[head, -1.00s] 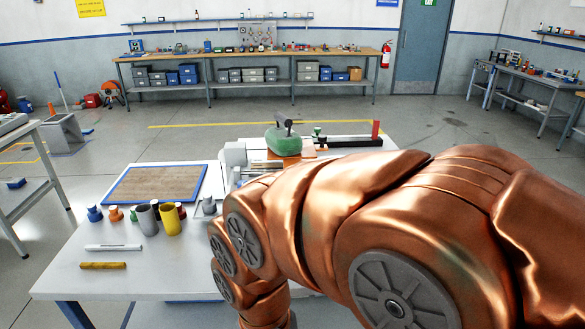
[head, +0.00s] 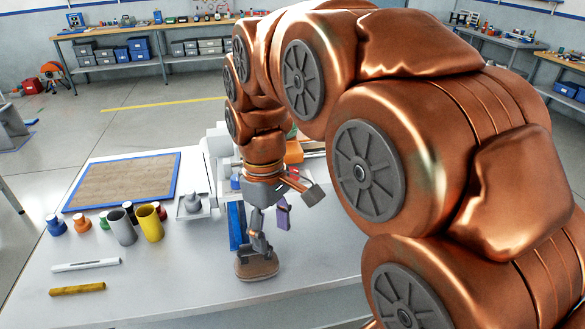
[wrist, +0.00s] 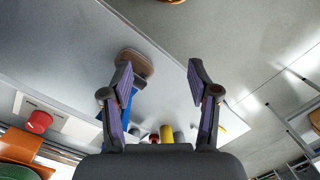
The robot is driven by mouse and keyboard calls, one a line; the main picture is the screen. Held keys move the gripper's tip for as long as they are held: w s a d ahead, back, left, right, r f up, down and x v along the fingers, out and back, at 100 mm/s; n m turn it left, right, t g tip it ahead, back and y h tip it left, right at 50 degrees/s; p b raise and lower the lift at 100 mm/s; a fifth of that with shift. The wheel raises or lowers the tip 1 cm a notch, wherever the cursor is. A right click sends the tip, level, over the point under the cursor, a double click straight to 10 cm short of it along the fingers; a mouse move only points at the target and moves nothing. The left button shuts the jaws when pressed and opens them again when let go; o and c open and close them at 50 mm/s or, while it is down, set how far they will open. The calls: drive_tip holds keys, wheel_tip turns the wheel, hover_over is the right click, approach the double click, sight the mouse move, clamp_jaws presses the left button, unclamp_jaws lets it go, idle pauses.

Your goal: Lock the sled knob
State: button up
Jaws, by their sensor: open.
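My gripper (head: 270,226) is open and empty over the front part of the white table. Its two purple-padded fingers stand well apart in the wrist view (wrist: 160,76). A brown rounded pad (head: 257,267) shows below the gripper, near the table's front edge. It also appears beyond the left finger in the wrist view (wrist: 133,62). A blue rail (head: 237,226) runs behind the pad, partly covered by my gripper. A red round knob or button (wrist: 39,122) sits on a white panel in the wrist view. I cannot tell which part is the sled knob.
A yellow cup (head: 150,223), a grey cup (head: 121,227) and several small coloured pieces stand left of the gripper. A white marker (head: 86,265) and a yellow stick (head: 77,289) lie in front. A blue-framed board (head: 122,183) lies behind. My arm hides much of the right side.

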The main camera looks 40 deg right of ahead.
drive_tip(key=w+d+r+n, duration=0.4)
drive_tip(key=w+d, duration=0.4)
drive_tip(key=w, duration=0.3)
drive_tip(key=n+b, duration=0.2)
drive_tip(key=n, duration=0.1)
hover_over(293, 169)
drive_tip(key=shift+a+r+t, duration=0.3)
drive_tip(key=shift+r+t, duration=0.05)
drive_tip(key=shift+t, duration=0.05)
drive_tip(key=shift+w+d, duration=0.15)
drive_tip(key=shift+d, duration=0.3)
drive_tip(key=shift+s+a+f+p, duration=0.1)
drive_tip(key=shift+f+p, duration=0.6)
drive_tip(key=shift+f, duration=1.2)
drive_tip(key=shift+s+f+p, duration=0.1)
drive_tip(key=shift+f+p, duration=0.6)
drive_tip(key=shift+f, duration=1.2)
clamp_jaws()
